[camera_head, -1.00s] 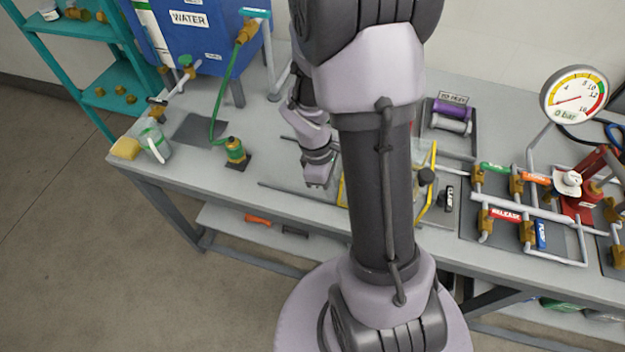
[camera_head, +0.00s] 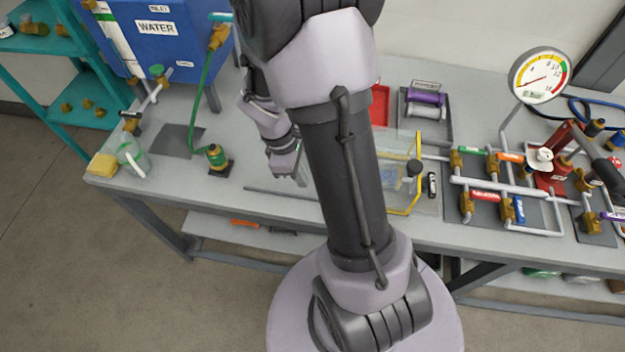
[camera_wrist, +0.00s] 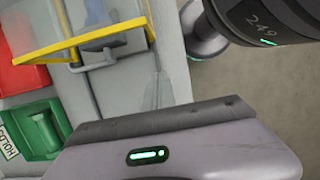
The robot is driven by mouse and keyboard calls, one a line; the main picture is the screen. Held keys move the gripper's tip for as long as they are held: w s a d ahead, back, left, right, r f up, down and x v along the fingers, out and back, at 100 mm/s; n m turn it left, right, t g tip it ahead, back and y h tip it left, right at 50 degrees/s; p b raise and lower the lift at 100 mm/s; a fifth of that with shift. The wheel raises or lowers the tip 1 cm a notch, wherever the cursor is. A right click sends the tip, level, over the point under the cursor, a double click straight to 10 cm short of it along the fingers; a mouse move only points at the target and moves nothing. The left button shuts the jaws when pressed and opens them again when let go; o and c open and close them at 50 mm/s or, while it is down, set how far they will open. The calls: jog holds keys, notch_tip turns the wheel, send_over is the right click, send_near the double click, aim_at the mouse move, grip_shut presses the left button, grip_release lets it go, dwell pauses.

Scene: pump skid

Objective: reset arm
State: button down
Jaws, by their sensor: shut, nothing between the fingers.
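My arm stands upright across the middle of the head view, with its base at the bottom. My gripper (camera_head: 290,170) hangs beside the arm, over the grey bench (camera_head: 255,205), to the right of the green and brass fitting (camera_head: 217,156). It is shut and empty, and appears apart from the things on the bench. My arm hides part of the bench behind it. The wrist view shows a grey housing with a green light along the bottom; no fingertips show there.
A yellow-edged clear guard (camera_head: 414,190) stands right of my arm, with pipes and a gauge (camera_head: 538,76) further right. A red tray (camera_head: 379,105) lies behind; the wrist view shows a green tray (camera_wrist: 38,130). A blue water tank (camera_head: 160,50) is left. The bench around the gripper looks clear.

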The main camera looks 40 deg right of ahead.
jog(key=a+r+m+t+b, duration=0.2)
jog(key=a+r+m+t, duration=0.3)
jog(key=r, duration=0.7)
jog(key=s+a+r+m+t+y+b, duration=0.1)
jog(key=s+a+r+m+y+b, duration=0.1)
jog(key=a, duration=0.4)
jog(key=s+a+r+m+t+y+b, duration=0.1)
jog(key=s+a+r+m+t+b, duration=0.1)
jog(key=s+a+r+m, duration=0.2)
jog(key=shift+s+a+r+m+y, duration=0.4)
jog(key=shift+s+a+m, duration=0.1)
jog(key=shift+s+a, duration=0.55)
